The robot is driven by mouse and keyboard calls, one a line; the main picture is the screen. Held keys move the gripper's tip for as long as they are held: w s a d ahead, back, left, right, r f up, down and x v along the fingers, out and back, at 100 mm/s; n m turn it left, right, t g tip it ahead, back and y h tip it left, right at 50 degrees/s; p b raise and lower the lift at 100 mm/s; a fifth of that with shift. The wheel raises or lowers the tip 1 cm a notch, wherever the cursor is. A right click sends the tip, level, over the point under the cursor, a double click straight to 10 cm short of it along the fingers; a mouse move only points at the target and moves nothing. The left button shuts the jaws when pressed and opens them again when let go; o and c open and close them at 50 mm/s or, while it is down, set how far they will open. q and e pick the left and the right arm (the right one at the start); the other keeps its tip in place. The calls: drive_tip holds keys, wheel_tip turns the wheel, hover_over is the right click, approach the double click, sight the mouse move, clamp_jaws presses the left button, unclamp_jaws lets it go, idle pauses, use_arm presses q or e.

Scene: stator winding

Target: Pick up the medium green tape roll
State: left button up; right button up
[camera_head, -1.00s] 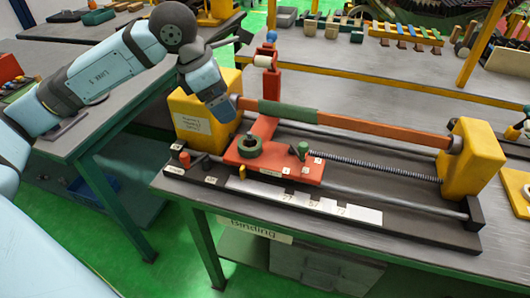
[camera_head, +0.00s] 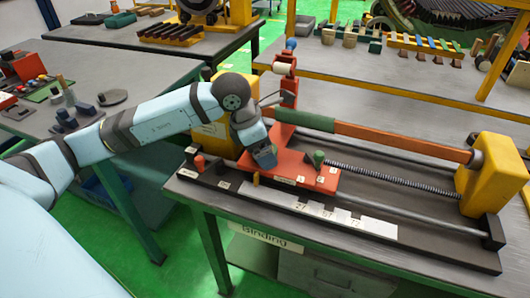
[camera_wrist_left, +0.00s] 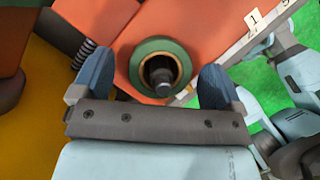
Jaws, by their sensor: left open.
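The green tape roll (camera_wrist_left: 137,62) sits around a dark peg on the red carriage (camera_wrist_left: 195,20) of the winding machine, seen from above in the left wrist view. My left gripper (camera_wrist_left: 158,75) is open, with one blue finger on each side of the roll and the roll between and slightly beyond them. I cannot tell whether the fingers touch it. In the head view my left gripper (camera_head: 264,160) is over the carriage (camera_head: 290,172) and hides the roll. My right gripper is not in view.
Yellow blocks (camera_head: 490,175) stand at the machine's ends. A red bar with a green sleeve (camera_head: 305,119) runs behind the carriage. A green knob (camera_head: 318,157) stands on the carriage's right. A red post (camera_head: 286,85) rises behind my left gripper.

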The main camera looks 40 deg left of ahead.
use_arm(q)
drive_tip(key=c, duration=1)
drive_tip(key=shift+r, duration=0.1)
